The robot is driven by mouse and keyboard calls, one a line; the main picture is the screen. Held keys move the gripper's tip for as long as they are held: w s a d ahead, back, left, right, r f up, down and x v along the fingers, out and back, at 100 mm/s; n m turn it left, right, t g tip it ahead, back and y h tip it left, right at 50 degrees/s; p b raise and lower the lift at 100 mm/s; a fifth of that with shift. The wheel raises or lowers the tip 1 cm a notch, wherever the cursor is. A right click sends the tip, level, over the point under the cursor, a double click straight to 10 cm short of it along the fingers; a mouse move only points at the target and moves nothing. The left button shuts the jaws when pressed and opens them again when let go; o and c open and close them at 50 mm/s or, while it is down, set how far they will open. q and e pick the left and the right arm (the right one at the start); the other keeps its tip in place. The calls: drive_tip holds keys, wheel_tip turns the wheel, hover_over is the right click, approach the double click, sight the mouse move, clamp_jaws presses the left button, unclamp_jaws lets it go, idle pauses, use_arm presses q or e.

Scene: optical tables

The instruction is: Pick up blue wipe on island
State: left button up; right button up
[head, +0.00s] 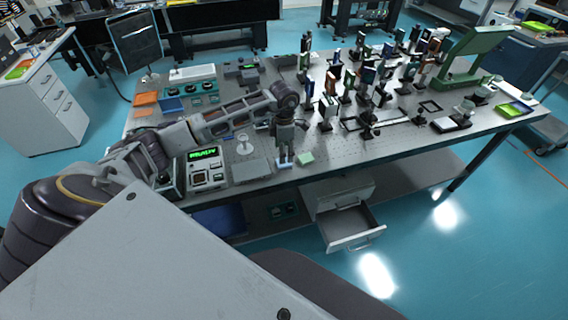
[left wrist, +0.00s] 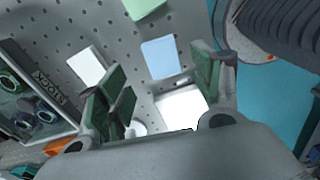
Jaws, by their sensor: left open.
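The blue wipe (left wrist: 160,58) is a small pale blue square lying flat on the perforated tabletop in the left wrist view. It shows between and just beyond the fingertips of my left gripper (left wrist: 163,72), which is open and empty. In the head view, my left gripper (head: 285,159) points down at the table's front edge. A sliver of the blue wipe (head: 281,165) shows at its fingertips; the fingers hide part of it. I cannot tell whether the fingers touch the tabletop. My right gripper is not in view.
A pale green wipe (head: 306,158) lies just right of the gripper. A device with a green READY display (head: 204,167) stands to the left. Several optical mounts fill the table's right half. An open drawer (head: 350,226) juts out below the front edge.

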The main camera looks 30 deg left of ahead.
use_arm(q)
drive_tip(key=shift+s+d+f+p, duration=0.15)
drive_tip(key=shift+f+p, duration=0.4)
drive_tip(key=shift+f, duration=2)
drive_tip(key=c, duration=0.8)
